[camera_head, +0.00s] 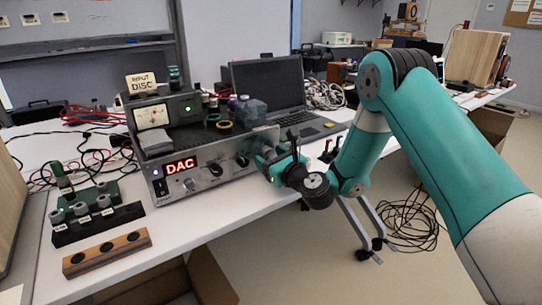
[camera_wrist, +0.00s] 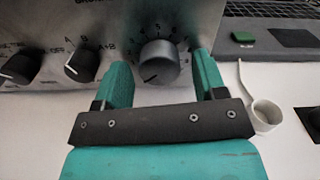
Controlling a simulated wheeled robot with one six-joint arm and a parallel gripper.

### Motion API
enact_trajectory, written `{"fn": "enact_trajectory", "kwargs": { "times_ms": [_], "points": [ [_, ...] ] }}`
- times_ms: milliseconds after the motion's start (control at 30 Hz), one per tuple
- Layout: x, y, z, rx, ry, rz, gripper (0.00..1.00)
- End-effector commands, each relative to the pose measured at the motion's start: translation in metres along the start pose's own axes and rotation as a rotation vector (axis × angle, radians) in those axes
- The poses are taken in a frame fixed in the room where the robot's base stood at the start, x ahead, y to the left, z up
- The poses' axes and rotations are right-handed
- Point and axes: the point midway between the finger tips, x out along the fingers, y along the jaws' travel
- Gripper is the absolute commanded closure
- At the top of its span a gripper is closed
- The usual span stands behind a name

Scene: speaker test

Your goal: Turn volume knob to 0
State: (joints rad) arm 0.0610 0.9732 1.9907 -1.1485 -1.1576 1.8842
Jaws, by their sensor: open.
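The volume knob (camera_wrist: 158,62) is a large dark round knob on the amplifier's silver front panel, with numbers around its upper side. My gripper (camera_wrist: 161,66) is open, with one green finger on each side of the knob in the wrist view. I cannot tell whether the fingers touch it. In the head view my gripper (camera_head: 268,163) is at the right end of the amplifier (camera_head: 165,205) and hides the volume knob. A red display on the amplifier reads DAC.
Two smaller knobs, one being the A/B selector (camera_wrist: 79,66), sit left of my gripper. A laptop (camera_head: 270,85) stands behind, and a black switch box (camera_head: 98,224) lies left of the amplifier.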

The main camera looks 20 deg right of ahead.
Motion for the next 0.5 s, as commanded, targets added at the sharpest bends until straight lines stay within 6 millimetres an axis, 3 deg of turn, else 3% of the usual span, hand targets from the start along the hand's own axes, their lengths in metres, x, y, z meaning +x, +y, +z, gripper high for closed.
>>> {"fn": "enact_trajectory", "kwargs": {
  "times_ms": [33, 233, 500],
  "points": [
    [-0.0001, 0.0000, 0.0000, 0.000, 0.000, 0.000, 0.38],
    [-0.0002, 0.0000, 0.0002, 0.000, 0.000, 0.000, 0.84],
    [-0.0002, -0.0002, 0.0002, -0.111, -0.001, 0.001, 0.85]
  ]
}}
